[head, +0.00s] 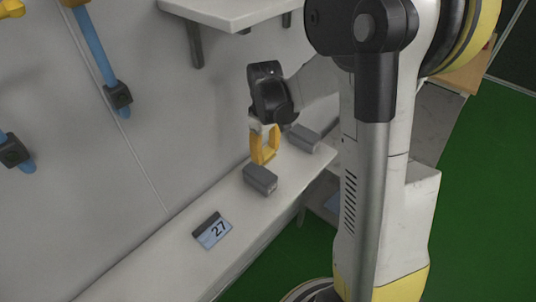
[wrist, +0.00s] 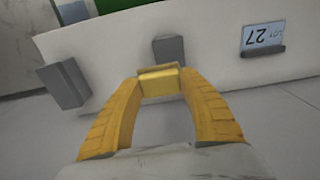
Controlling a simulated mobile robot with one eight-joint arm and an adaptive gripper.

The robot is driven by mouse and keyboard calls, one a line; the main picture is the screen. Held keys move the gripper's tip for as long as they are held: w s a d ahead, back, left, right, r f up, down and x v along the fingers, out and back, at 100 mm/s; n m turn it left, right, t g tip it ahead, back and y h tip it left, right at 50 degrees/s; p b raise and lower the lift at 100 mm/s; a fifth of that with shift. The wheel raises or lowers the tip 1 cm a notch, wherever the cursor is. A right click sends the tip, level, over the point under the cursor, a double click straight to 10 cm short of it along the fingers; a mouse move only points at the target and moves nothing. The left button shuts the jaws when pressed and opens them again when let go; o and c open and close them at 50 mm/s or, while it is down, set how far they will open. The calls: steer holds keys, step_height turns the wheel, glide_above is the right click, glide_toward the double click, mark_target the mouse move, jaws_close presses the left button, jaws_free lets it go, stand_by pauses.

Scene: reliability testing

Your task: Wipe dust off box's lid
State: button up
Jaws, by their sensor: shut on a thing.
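Two plain grey boxes rest on a narrow white bench: one nearer box (head: 260,180) and one farther box (head: 304,138). In the wrist view the nearer box (wrist: 169,49) is just beyond the fingertips and the farther box (wrist: 62,85) is at left. I cannot make out dust or a separate lid on either.
A wall stands behind, with a white shelf (head: 225,12) above. Blue bars with dark clamps are at upper left. Green floor (head: 480,220) is open at right.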

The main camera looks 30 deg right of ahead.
steer(key=shift+r+p, duration=0.55)
steer(key=shift+r, duration=0.6)
